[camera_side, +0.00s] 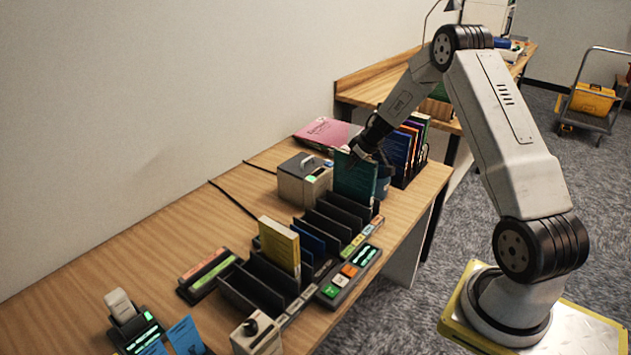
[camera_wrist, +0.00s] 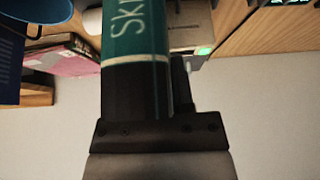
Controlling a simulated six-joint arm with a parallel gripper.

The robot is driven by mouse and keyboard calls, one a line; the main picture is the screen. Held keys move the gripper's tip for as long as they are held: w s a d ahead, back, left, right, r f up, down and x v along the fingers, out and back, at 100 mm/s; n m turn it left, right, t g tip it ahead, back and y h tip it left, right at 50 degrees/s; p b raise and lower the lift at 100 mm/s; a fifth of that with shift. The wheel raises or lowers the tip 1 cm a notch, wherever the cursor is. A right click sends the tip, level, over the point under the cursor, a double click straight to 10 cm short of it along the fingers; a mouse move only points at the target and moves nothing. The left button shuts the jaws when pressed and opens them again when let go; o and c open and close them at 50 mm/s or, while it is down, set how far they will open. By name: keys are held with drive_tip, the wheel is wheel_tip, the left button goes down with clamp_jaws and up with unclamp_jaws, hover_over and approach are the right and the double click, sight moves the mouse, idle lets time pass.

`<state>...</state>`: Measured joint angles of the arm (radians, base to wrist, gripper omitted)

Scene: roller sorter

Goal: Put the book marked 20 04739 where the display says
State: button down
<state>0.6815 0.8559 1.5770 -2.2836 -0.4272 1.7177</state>
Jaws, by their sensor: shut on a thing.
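My gripper (camera_side: 359,151) is shut on the top of a teal-green book (camera_side: 354,180), which hangs upright at the far end of the dark slotted sorter (camera_side: 262,288). The book's lower edge is close to the far dividers; I cannot tell whether it is inside a slot. In the wrist view the book (camera_wrist: 136,32) shows part of a pale title and a pale band, with the dark fingers below. The marking 20 04739 is not legible. A display panel (camera_side: 348,271) with green screens and coloured keys lies along the sorter's right side; its text is too small to read.
A yellow book (camera_side: 279,246) and a blue book (camera_side: 308,237) stand in the sorter. A grey box device (camera_side: 304,180), a pink book (camera_side: 324,132) and a row of books (camera_side: 398,150) surround the gripper. Bare tabletop (camera_side: 150,245) lies at the left.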

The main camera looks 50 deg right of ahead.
drive_tip(key=shift+f, duration=0.45)
drive_tip(key=shift+c, duration=2)
unclamp_jaws()
drive_tip(key=shift+f, duration=0.1)
drive_tip(key=shift+v, duration=3.95)
drive_tip(key=shift+w, duration=0.1)
